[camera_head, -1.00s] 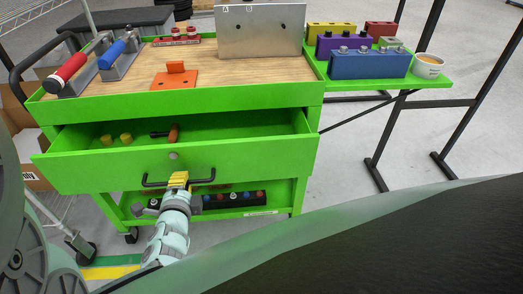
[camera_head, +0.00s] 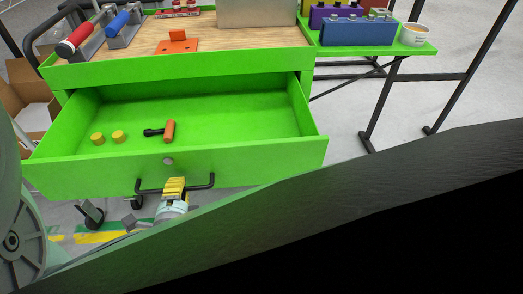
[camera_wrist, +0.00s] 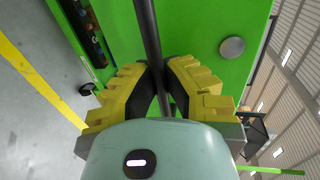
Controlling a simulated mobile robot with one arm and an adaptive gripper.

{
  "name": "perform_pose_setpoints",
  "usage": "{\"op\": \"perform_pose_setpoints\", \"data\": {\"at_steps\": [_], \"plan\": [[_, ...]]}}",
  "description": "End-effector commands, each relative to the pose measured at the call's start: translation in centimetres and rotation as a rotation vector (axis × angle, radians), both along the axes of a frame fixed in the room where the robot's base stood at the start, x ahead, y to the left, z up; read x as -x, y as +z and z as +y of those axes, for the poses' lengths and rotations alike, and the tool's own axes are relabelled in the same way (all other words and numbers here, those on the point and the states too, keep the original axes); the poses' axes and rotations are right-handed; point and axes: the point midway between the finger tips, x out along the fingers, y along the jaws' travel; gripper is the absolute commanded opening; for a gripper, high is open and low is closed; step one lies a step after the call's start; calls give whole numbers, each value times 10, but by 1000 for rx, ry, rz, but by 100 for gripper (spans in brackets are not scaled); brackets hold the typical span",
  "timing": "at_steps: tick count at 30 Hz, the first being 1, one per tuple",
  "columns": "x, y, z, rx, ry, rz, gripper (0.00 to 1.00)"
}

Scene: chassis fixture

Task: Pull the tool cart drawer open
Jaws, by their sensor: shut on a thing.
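The green tool cart drawer (camera_head: 240,163) stands well out from the cart (camera_head: 90,75), with its inside showing. Its black bar handle (camera_head: 200,186) runs across the lower front, below a round grey lock (camera_head: 168,161). My gripper (camera_head: 174,187), with yellow ridged fingers, is at the middle of the handle. In the wrist view my gripper (camera_wrist: 162,84) has its fingers closed on both sides of the black handle (camera_wrist: 149,35), with the green drawer front (camera_wrist: 205,25) behind. The exact contact points are partly hidden between the fingers.
Two yellow pieces (camera_head: 119,136) and an orange-handled tool (camera_head: 168,131) lie in the drawer. An orange bracket (camera_head: 177,42) and red and blue cylinders (camera_head: 76,42) are on the wooden top. A side shelf (camera_head: 400,49) holds colored blocks and a white cup (camera_head: 413,35).

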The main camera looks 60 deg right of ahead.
Motion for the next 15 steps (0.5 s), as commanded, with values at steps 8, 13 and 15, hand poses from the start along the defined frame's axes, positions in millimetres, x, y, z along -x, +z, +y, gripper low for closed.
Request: {"op": "perform_pose_setpoints", "data": {"at_steps": [8,13,15], "plan": [[0,-1,0,-2,0,1,0],[0,-1,0,-2,1,0,23],[0,-1,0,-2,1,0,30]]}}
